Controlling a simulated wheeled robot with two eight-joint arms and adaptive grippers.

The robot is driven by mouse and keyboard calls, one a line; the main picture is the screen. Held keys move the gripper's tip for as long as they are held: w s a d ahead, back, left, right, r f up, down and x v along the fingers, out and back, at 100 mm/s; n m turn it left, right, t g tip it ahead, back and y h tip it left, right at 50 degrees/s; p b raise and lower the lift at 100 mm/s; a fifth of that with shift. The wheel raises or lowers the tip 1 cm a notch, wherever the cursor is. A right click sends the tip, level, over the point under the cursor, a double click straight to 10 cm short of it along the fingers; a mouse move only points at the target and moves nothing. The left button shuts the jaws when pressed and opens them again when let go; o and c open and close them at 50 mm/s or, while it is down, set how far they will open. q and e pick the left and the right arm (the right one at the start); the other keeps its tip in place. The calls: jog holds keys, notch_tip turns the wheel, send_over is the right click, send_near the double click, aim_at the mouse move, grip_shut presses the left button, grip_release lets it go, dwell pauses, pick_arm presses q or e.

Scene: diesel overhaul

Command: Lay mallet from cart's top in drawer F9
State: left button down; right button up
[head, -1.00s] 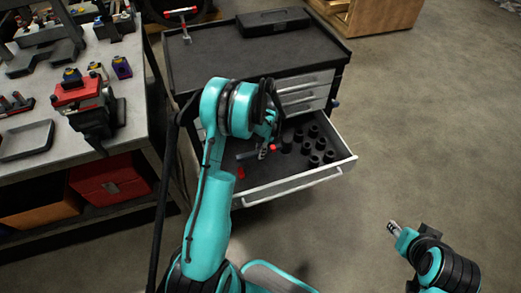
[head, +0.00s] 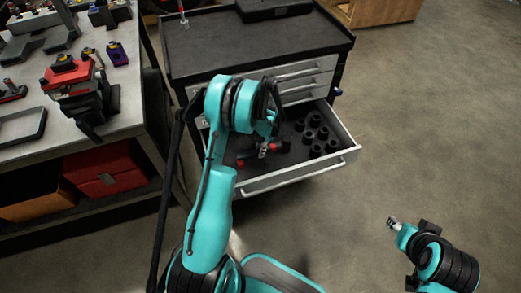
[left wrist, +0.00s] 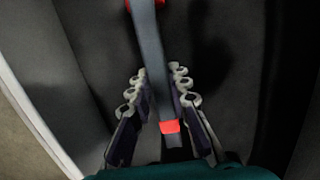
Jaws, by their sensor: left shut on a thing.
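The mallet has a grey handle (left wrist: 152,65) with a red band near its end, and red shows at its far end at the top of the left wrist view. My left gripper (left wrist: 160,88) is shut on the handle. In the head view this gripper (head: 264,150) is over the open drawer (head: 300,177) of the tool cart, left of the black sockets. Red parts of the mallet (head: 241,163) show beside my arm, which hides much of it. I cannot tell whether the mallet touches the drawer floor. My right gripper (head: 393,223) is over bare floor, far from the drawer.
Several black sockets (head: 316,136) stand in the drawer's right part. The cart top (head: 250,45) holds a black case (head: 273,8) and a slim tool (head: 183,14) at the back left. A workbench (head: 110,128) with a red vise stands left. Floor on the right is clear.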

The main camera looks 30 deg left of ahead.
pick_arm(q)
jog(key=shift+f, duration=0.1)
dwell(0.5)
jog(key=shift+f+b, duration=0.45)
jog(key=shift+f, duration=0.35)
jog(key=c, duration=1.3)
grip_release()
jog(key=shift+c, duration=0.2)
notch_tip(320, 180, up, 12)
jog(key=w+d, duration=0.1)
jog(key=s+d+r+n+t, duration=0.2)
jog(key=s+d+r, duration=0.2)
jog(key=r, duration=0.3)
jog(key=s+d+r+n+t, duration=0.1)
jog(key=s+d+r+t, duration=0.1)
jog(key=s+d+r, duration=0.35)
jog(key=s+d+r+n+t, duration=0.1)
jog(key=s+d+n+t, duration=0.1)
jog(key=s, duration=0.3)
jog(key=s+d+r+n+t+h, duration=0.1)
jog(key=s+d+r+n+t, duration=0.1)
jog(key=s, duration=0.3)
jog(key=shift+s+d+r+n, duration=0.25)
jog(key=shift+d+n, duration=0.25)
